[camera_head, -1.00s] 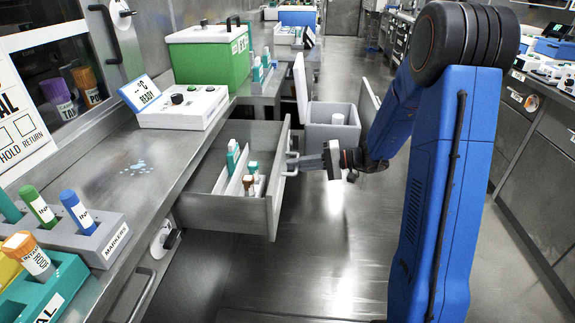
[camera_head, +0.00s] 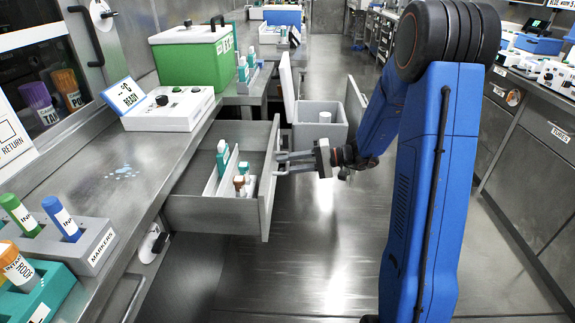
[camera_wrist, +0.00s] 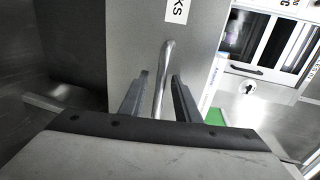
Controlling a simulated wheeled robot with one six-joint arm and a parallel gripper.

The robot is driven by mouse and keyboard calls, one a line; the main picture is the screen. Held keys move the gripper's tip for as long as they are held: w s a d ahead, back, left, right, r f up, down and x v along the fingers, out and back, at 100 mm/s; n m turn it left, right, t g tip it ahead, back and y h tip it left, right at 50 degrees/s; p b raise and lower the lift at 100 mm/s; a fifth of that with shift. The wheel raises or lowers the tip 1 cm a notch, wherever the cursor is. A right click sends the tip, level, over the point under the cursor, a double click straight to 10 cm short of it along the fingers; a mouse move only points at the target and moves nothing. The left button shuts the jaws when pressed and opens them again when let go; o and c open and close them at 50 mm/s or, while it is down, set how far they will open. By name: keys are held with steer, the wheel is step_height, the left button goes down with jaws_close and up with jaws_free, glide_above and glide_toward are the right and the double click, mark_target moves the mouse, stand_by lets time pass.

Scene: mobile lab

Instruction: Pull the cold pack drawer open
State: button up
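The grey drawer (camera_head: 222,213) stands pulled out from under the left counter. Its inside shows, with a pale divider and small teal- and brown-capped bottles (camera_head: 240,178). In the wrist view its front (camera_wrist: 150,35) carries a label ending in "KS"; the rest is cut off. My gripper (camera_head: 280,163) is at the drawer's outer face. In the wrist view, my gripper's two fingers (camera_wrist: 160,88) stand apart, one on each side of the metal bar handle (camera_wrist: 165,65), with gaps visible on both sides. The handle is between them and does not look clamped.
An open grey bin (camera_head: 318,132) with a raised lid stands behind the drawer. A green box (camera_head: 190,62), a white control unit (camera_head: 170,110) and a marker rack (camera_head: 85,245) sit on the left counter. The aisle floor (camera_head: 320,270) is clear.

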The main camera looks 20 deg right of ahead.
steer(key=v, duration=1.7)
steer(key=shift+d, duration=0.15)
